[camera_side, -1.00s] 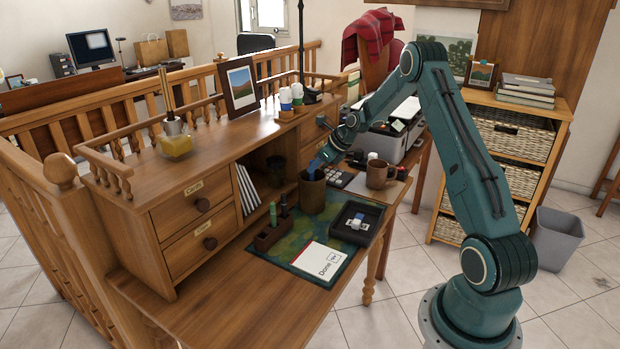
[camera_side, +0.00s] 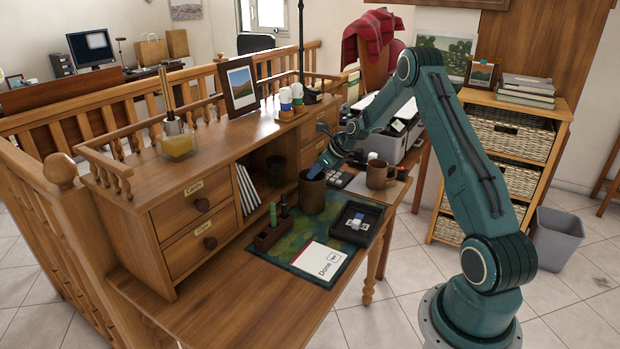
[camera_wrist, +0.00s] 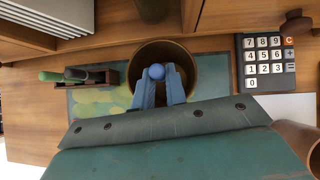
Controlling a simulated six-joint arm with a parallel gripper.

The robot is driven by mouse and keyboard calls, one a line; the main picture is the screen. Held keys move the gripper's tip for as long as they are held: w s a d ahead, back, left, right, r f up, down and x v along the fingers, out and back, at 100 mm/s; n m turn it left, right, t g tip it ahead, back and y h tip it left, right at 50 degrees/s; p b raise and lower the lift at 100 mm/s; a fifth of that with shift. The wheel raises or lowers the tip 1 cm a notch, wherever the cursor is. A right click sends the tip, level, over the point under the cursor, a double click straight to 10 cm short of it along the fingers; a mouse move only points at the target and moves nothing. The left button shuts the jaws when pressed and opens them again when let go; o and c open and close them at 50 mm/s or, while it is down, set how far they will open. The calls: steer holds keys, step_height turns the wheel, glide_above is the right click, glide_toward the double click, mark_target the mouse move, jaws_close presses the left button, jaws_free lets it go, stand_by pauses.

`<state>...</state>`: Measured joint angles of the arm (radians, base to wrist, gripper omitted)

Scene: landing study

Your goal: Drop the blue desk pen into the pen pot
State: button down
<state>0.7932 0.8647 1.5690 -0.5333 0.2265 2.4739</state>
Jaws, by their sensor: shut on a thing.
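The brown pen pot (camera_side: 312,198) stands upright on the desk mat. In the wrist view its round mouth (camera_wrist: 193,66) lies behind and around my fingertips. My gripper (camera_wrist: 157,84) is shut on the blue desk pen (camera_wrist: 156,71), which shows nearly end-on as a round blue end between the fingertips, inside the outline of the pot's mouth. In the side view my gripper (camera_side: 319,169) is right at the pot's rim. The pen's length is hidden there, and I cannot tell how deep it reaches.
A wooden holder (camera_side: 272,234) with green and dark pens stands left of the pot. A black tray (camera_side: 357,224) is in front, a brown mug (camera_side: 379,174) to the right. A calculator (camera_wrist: 266,61) lies beside the pot. A notepad (camera_side: 320,262) lies on the mat.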

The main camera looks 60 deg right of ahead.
steer(key=shift+f, duration=1)
steer(key=shift+r, duration=0.2)
stand_by(0.6)
steer(key=c, duration=1.3)
jaws_free()
steer(key=shift+c, duration=0.2)
steer(key=shift+r, duration=0.45)
steer(key=shift+r, duration=0.7)
steer(key=shift+r, duration=0.4)
